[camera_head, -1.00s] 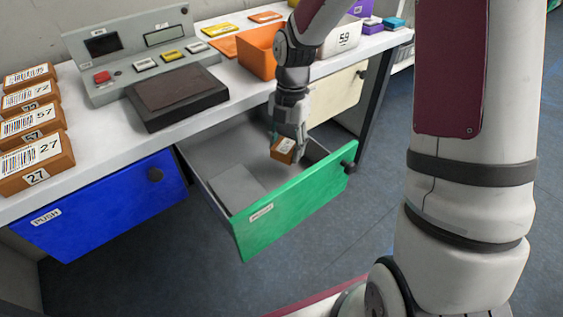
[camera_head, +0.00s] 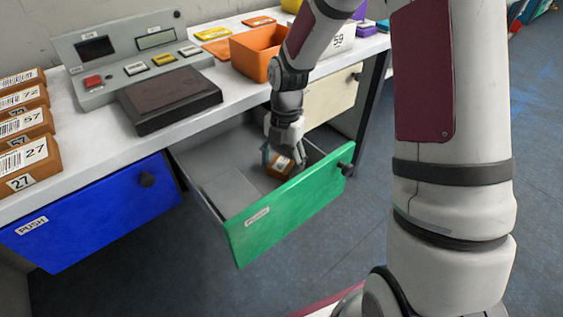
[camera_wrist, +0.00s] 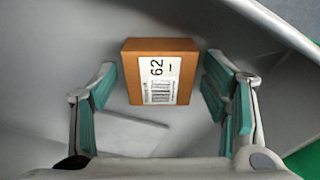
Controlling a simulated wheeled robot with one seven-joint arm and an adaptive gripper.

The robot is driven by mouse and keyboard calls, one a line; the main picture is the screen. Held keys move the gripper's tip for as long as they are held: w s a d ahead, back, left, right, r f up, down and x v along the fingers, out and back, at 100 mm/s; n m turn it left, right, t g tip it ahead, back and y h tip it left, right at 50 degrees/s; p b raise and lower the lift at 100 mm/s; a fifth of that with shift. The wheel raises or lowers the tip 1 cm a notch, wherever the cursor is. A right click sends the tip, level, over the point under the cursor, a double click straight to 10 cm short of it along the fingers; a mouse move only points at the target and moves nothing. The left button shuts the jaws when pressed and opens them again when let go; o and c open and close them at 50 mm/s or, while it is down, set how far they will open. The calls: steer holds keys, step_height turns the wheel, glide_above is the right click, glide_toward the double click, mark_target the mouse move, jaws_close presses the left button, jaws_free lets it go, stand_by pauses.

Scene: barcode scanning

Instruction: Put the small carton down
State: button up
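The small carton (camera_head: 280,166) is brown with a white label; in the wrist view the carton (camera_wrist: 160,72) shows the number 62 and a barcode. It is inside the open green-fronted drawer (camera_head: 290,207), near the drawer's right end, and appears to rest on its grey floor. My gripper (camera_head: 283,160) reaches down into the drawer over the carton. In the wrist view its teal-padded fingers (camera_wrist: 163,97) are spread to either side, with a gap between each finger and the carton. The carton's underside is hidden.
A grey flat piece (camera_head: 230,188) lies in the drawer's left part. A closed blue drawer (camera_head: 95,212) is to the left, and a cream drawer front (camera_head: 333,97) to the right. Several numbered cartons (camera_head: 28,160), a console (camera_head: 130,55) and an orange bin (camera_head: 257,52) stand on the counter.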

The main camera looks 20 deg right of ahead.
mark_target(284, 160)
step_height(284, 160, up, 12)
steer(key=d+r+p, duration=0.1)
steer(key=p, duration=0.3)
steer(key=s+r+m+h, duration=0.1)
steer(key=s+r+m, duration=0.5)
steer(key=s+r, duration=0.1)
steer(key=s+r+m, duration=0.3)
steer(key=s+m, duration=0.7)
steer(key=s, duration=0.2)
steer(key=s+a+r+m+t, duration=0.1)
steer(key=s+r+m, duration=0.2)
steer(key=s+m, duration=0.7)
steer(key=s, duration=0.3)
steer(key=shift+s+a+r, duration=0.15)
steer(key=shift+s+r, duration=0.05)
steer(key=shift+r, duration=0.1)
